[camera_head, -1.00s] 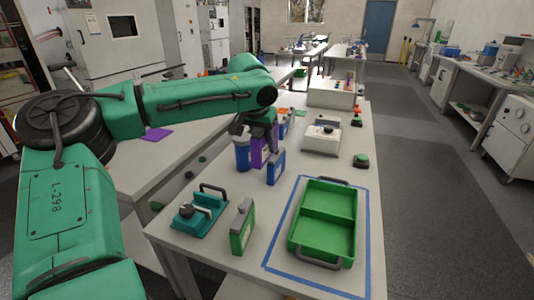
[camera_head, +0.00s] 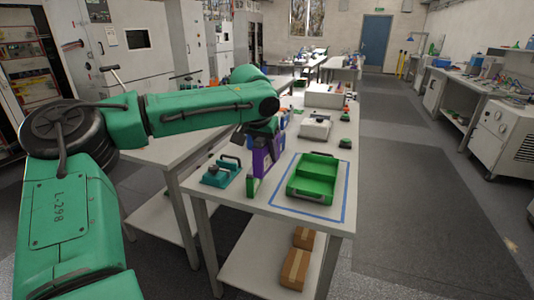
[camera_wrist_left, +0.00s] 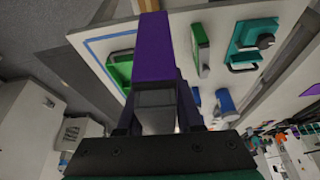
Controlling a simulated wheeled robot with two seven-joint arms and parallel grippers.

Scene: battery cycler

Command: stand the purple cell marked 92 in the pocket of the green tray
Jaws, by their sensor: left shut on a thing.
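The purple cell (camera_head: 261,163) is held upright by my left gripper (camera_head: 262,138) in the head view, and it also shows in the left wrist view (camera_wrist_left: 157,45). My left gripper is shut on its upper part. No number is readable on it. The green tray (camera_head: 331,168), with a divider and grey handles, lies on the table to the right of the cell. A corner of the tray shows in the left wrist view (camera_wrist_left: 119,71). The cell is apart from the tray. My right gripper is out of view.
A green cell (camera_head: 252,187) stands close by the purple one. A teal clamp-like device (camera_head: 221,172) is to its left. Blue tape (camera_head: 343,205) outlines the tray's area. A white device (camera_head: 316,127) stands behind the tray. Cardboard boxes (camera_head: 295,270) lie on the lower shelf.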

